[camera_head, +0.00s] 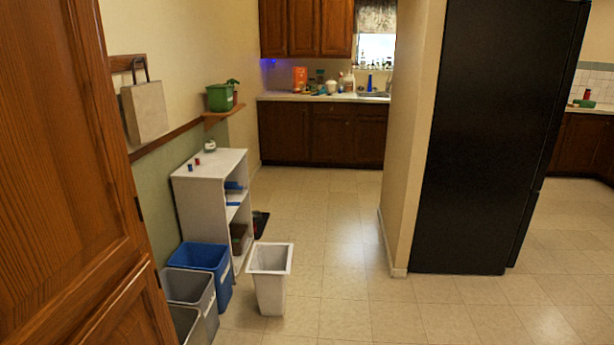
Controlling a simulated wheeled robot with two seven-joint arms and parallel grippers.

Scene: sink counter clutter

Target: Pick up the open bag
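Two things could be the bag, and I cannot tell which is the open one. An orange bag-like package (299,79) stands upright at the left of the far counter (315,97), too small to tell whether its top is open. A grey bag-shaped thing with a dark handle (146,112) hangs on the left wall, and its opening is not clear to see. Neither of my grippers shows in the head view.
A wooden door (75,160) fills the near left. A white shelf (205,185), a blue bin (208,262), grey bins (188,291) and a white bin (270,283) line the left. A black fridge (490,140) stands right. Tiled floor (325,230) between is clear.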

